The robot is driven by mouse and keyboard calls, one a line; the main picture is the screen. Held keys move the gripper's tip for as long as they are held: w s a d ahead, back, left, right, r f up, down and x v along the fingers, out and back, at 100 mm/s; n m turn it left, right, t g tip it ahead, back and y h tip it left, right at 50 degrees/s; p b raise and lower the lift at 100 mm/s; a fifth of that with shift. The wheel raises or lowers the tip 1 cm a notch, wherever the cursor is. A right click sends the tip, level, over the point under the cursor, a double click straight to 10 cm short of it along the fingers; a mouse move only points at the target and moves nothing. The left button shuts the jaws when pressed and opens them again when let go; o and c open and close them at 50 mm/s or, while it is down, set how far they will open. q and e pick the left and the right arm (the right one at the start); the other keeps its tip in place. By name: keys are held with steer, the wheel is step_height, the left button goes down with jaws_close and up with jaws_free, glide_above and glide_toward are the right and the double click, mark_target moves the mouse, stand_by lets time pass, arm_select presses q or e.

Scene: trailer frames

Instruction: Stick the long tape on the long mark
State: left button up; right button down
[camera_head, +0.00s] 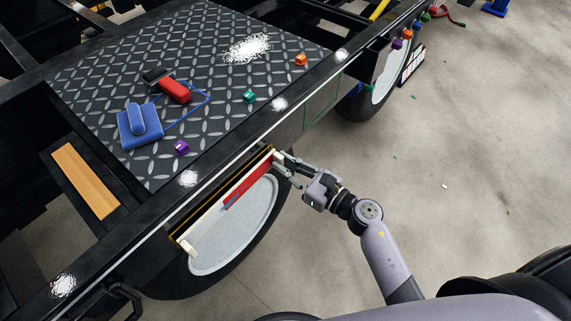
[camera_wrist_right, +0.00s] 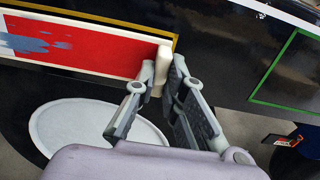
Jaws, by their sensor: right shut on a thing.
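The long tape (camera_head: 247,184) is a red and white strip with cream end pieces, held along the side of the black trailer frame. In the right wrist view the tape (camera_wrist_right: 95,48) shows red with a blue patch. The long mark (camera_head: 220,190) is a yellow outline on the frame side; its top edge and right corner show above and beside the tape in the right wrist view (camera_wrist_right: 110,25). My right gripper (camera_head: 279,163) is shut on the tape's right cream end (camera_wrist_right: 160,68). I cannot tell whether the tape touches the frame. My left gripper is out of view.
A green outline (camera_head: 322,100) is on the frame to the right. A wheel (camera_head: 235,235) sits below the tape. A blue tool (camera_head: 140,126), red block (camera_head: 175,90) and small coloured cubes lie on the tread plate (camera_head: 100,70). The floor at right is mostly clear.

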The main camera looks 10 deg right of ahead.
steer(key=shift+w+a, duration=0.3)
steer(key=shift+w, duration=0.15)
stand_by(0.7)
stand_by(0.5)
steer(key=c, duration=1.6)
jaws_free()
steer(key=shift+s+d, duration=0.15)
steer(key=shift+s, duration=0.05)
steer(key=v, duration=1.1)
steer(key=shift+s+d, duration=0.1)
steer(key=shift+s, duration=0.1)
